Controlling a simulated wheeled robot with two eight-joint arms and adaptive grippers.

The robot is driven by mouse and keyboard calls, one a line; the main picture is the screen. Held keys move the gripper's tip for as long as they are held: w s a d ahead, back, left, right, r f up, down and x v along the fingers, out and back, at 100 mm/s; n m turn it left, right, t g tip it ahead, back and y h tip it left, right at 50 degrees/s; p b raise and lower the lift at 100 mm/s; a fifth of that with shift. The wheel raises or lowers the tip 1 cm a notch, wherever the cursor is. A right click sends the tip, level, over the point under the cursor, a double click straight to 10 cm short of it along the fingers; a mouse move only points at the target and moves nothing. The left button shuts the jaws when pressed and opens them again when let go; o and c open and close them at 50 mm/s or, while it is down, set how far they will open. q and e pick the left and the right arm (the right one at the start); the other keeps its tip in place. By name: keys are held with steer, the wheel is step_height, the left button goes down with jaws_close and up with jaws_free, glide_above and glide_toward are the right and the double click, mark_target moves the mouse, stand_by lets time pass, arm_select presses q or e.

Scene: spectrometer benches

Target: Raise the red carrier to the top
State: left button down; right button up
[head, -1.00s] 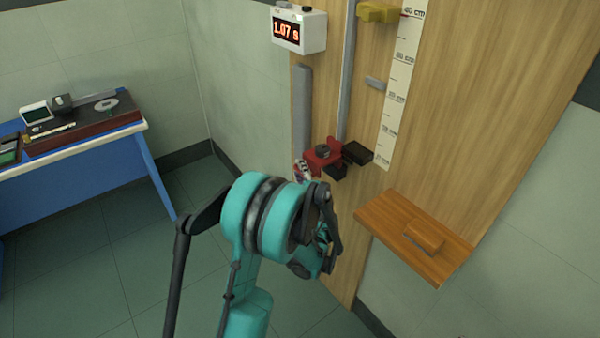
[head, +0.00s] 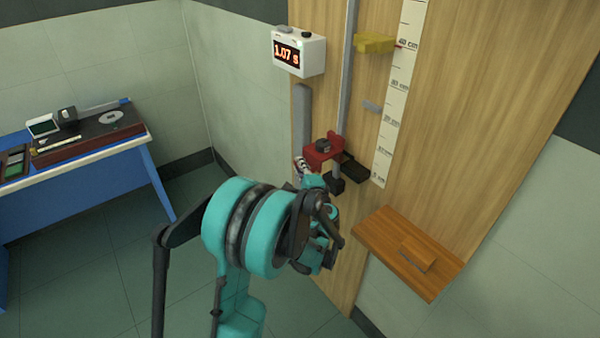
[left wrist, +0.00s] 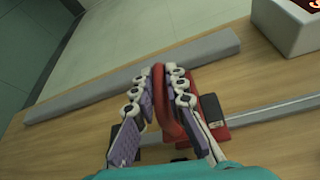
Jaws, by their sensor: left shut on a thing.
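The red carrier (head: 322,151) sits on the grey vertical rail (head: 347,75), low on the wooden board and a little above a black block (head: 335,186) at the rail's foot. My left gripper (head: 302,168) is at the carrier's left side, partly hidden behind my own wrist. In the left wrist view my left gripper (left wrist: 160,85) is shut on the carrier's red handle (left wrist: 164,105), with a finger on each side of it. My right gripper is not in view.
A yellow piece (head: 375,43) is on the board near the 40 cm mark of the white scale (head: 405,80). A timer (head: 299,52) reads 1.07 s. A wooden shelf (head: 380,255) juts out at lower right. A blue bench (head: 85,180) stands at left.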

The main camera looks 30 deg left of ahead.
arm_select(q)
step_height(320, 180, up, 65)
steer(key=p, duration=3.8)
steer(key=shift+w+r, duration=0.1)
steer(key=c, duration=1.6)
jaws_free()
steer(key=shift+o, duration=0.2)
steer(key=f+v, duration=0.1)
steer(key=v, duration=1.1)
steer(key=shift+r, duration=0.4)
